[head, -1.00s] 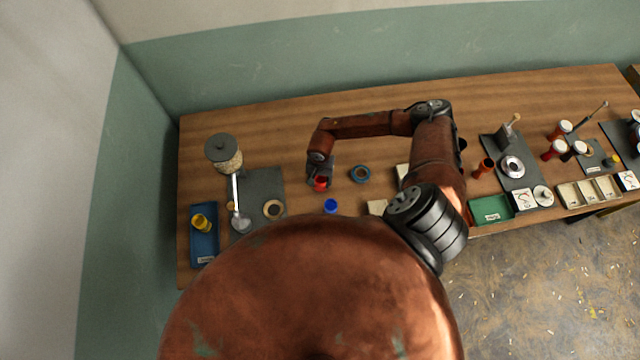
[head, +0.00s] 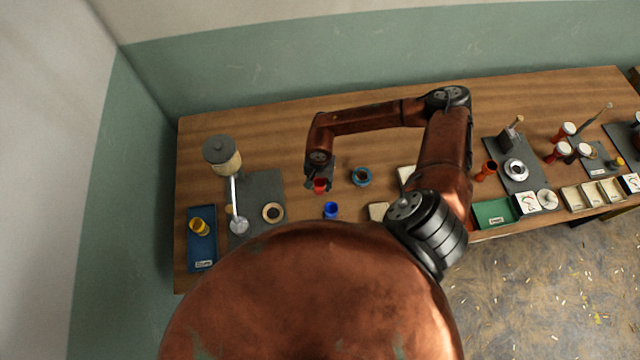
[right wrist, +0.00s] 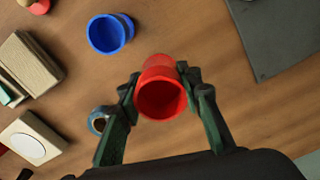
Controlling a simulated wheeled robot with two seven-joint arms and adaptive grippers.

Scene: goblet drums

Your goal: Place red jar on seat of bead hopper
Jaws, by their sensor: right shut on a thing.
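The red jar (head: 320,187) is small and open-topped. My right gripper (head: 320,183) is shut on it; in the right wrist view the red jar (right wrist: 161,92) sits between the two fingers (right wrist: 166,98), its mouth facing the camera. It is over the wooden table; I cannot tell its height. The bead hopper (head: 222,156), with a grey lid and a pale beaded body, stands at the left with a light chute running down to a silver dish (head: 239,226). A tan ring with a dark centre (head: 264,213) lies on the grey mat beside it. My left gripper is not in view.
A blue jar (head: 330,210) stands just in front of the red one, and a blue ring (head: 361,177) lies to its right. A blue tray (head: 203,250) with a yellow jar (head: 199,227) is at the far left. The grey mat (head: 265,185) has bare room behind the ring.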

